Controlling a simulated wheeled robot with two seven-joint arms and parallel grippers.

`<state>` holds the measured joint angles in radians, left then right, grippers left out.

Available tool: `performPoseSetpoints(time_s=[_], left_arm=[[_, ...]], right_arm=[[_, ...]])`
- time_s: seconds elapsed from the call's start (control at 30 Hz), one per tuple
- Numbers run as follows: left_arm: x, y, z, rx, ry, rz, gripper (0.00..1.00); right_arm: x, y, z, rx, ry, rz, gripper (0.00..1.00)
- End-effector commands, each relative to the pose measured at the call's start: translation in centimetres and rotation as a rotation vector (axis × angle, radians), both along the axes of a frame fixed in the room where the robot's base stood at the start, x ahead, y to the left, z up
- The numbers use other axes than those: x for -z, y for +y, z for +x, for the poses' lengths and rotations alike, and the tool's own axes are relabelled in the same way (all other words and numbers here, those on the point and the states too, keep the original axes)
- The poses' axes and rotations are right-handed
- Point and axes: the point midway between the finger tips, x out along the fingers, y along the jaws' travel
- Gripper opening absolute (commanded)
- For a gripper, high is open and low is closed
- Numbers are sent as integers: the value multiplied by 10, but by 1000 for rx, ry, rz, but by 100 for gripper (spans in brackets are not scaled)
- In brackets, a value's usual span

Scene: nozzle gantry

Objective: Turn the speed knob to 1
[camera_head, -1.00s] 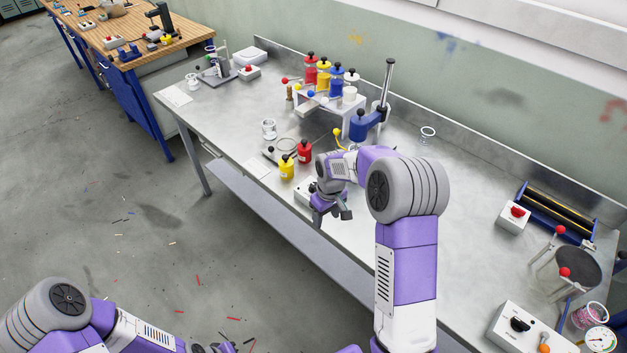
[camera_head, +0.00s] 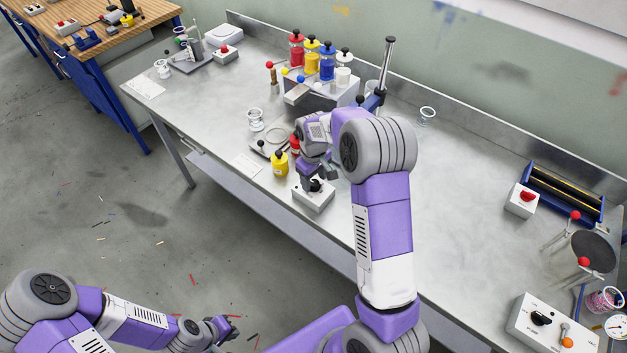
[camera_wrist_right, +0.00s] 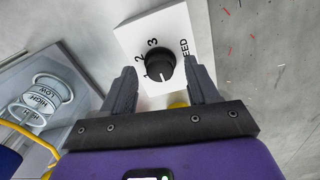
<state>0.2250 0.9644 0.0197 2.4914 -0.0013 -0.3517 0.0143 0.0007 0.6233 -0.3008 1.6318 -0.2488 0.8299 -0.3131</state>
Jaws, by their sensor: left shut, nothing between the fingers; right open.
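The speed knob (camera_wrist_right: 159,66) is a round black knob on a white box marked 1, 2, 3 and partly readable "SPEED". In the head view the white box (camera_head: 314,198) sits near the table's front edge, with the knob (camera_head: 316,186) on top. My right gripper (camera_wrist_right: 162,74) is open, its fingers on either side of the knob in the wrist view, with no clear contact. My left gripper (camera_head: 234,327) is shut and empty, away from the table.
A rack with several coloured bottles (camera_head: 318,84) is behind. Another box with a black knob (camera_head: 541,318) is at lower right.

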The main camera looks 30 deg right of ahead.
Motion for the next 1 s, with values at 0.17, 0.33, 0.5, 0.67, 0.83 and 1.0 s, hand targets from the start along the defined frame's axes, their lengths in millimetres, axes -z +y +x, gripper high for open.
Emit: performPoseSetpoints(time_s=[0.17, 0.33, 0.5, 0.67, 0.83, 1.0], left_arm=[[2, 0, 0, 0, -1, 0, 0], [1, 0, 0, 0, -1, 0, 0], [1, 0, 0, 0, -1, 0, 0], [1, 0, 0, 0, -1, 0, 0], [1, 0, 0, 0, -1, 0, 0], [1, 0, 0, 0, -1, 0, 0]], right_arm=[[12, 0, 0, 1, 0, 0, 59], [12, 0, 0, 0, -1, 0, 59], [12, 0, 0, 0, 0, 0, 45], [12, 0, 0, 0, 0, 0, 21], [12, 0, 0, 0, 0, 0, 3], [12, 0, 0, 17, 0, 0, 3]])
